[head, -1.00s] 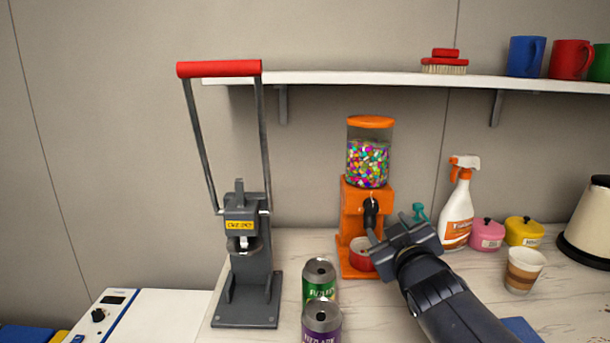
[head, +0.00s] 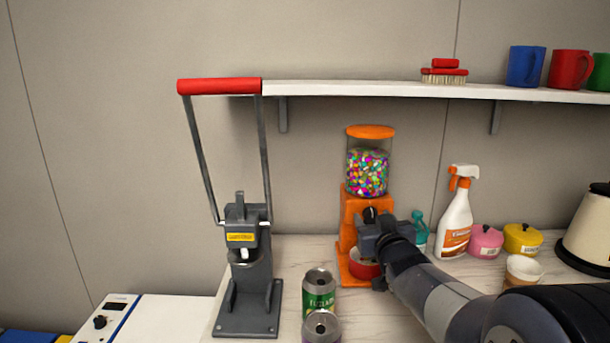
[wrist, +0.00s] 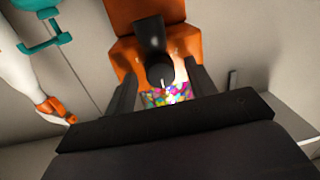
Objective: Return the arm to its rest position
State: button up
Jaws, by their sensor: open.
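My gripper (head: 374,232) is open in front of the orange candy dispenser (head: 353,211), by its dark knob. In the head view the gripper covers part of the dispenser's front and of the red bowl (head: 362,268) at its base. In the wrist view the dispenser (wrist: 120,62) and its dark knob (wrist: 152,45) lie ahead of the two fingers (wrist: 160,92). Colourful candies (wrist: 165,97) show between the fingers. Whether the fingers touch the knob I cannot tell.
A green can (head: 319,292) and a second can (head: 321,327) stand left of my arm. A grey press (head: 247,290) with a red handle stands further left. A spray bottle (head: 455,225) and a paper cup (head: 523,271) are on the right. A shelf (head: 390,91) runs above.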

jog(key=m+p, duration=0.3)
jog(key=shift+d+r+m, duration=0.1)
jog(key=shift+r+m, duration=0.05)
jog(key=shift+m, duration=0.25)
jog(key=shift+s+m, duration=0.3)
jog(key=s, duration=0.9)
jog(key=shift+d+f+b, duration=0.2)
jog(key=shift+d+b, duration=0.15)
jog(key=shift+d, duration=0.05)
